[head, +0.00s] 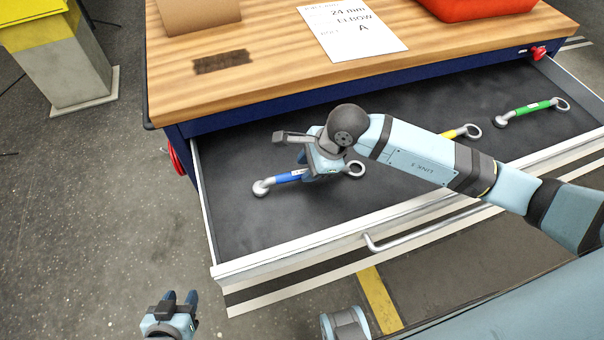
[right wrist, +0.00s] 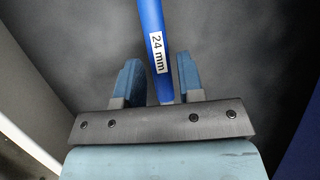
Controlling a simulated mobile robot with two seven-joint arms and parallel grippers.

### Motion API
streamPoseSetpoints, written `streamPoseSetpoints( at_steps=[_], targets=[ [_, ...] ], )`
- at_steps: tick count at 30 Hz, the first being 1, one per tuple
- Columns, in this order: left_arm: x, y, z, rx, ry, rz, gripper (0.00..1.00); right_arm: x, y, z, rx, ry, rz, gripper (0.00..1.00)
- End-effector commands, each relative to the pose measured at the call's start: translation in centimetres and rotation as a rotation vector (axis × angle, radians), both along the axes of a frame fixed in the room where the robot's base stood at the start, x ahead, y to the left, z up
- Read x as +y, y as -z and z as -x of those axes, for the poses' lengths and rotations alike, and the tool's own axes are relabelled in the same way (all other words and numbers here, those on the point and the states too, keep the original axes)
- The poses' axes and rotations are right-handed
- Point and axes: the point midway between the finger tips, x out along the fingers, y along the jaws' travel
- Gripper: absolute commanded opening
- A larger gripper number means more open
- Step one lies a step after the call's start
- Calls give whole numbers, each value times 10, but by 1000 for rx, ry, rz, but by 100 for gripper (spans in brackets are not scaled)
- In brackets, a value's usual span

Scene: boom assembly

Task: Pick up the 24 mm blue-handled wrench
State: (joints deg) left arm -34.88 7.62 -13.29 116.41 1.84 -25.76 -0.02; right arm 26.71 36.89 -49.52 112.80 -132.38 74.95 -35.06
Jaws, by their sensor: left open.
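The blue-handled wrench (head: 288,177) lies in the open drawer, its two grey ends showing on either side of my right gripper (head: 312,176). In the right wrist view its blue handle (right wrist: 153,22) carries a "24 mm" label. The handle runs between the two fingers of my right gripper (right wrist: 159,75), with a narrow gap on each side. That gripper is open around the handle; part of the handle is hidden behind it in the head view. My left gripper (head: 180,298) is open and empty, low over the floor outside the drawer.
A yellow-handled wrench (head: 455,134) is partly behind my right arm, and a green-handled wrench (head: 533,107) lies further right in the drawer (head: 240,268). The wooden bench top (head: 270,70) above holds a paper sheet (head: 352,30), a cardboard box (head: 198,12) and a red container (head: 475,8).

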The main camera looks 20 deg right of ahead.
Motion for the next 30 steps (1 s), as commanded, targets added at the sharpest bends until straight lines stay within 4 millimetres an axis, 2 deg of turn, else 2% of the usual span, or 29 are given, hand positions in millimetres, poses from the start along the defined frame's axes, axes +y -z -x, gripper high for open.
streamPoseSetpoints(
  at_steps=[6, 14, 15, 19, 20, 30],
  targets=[
    [0, -2, 0, -2, 0, 0, 43, 11, 28, -4, 3, 1, 0, 35],
    [-2, -1, 0, -1, -1, 3, 43, 12, 32, -6, 1, 1, 1, 35],
    [-3, -2, 0, -2, -2, 4, 43, 12, 32, -5, 1, 1, 0, 33],
    [-4, -2, 0, -2, -2, 7, 43, 12, 32, -6, 0, 1, 0, 3],
    [-4, -2, 0, -2, -2, 7, 43, 12, 32, -6, 0, 1, 0, 0],
    [-4, -4, -1, -6, -2, 8, 43, 12, 28, -6, -2, 1, -1, 0]
  ],
)
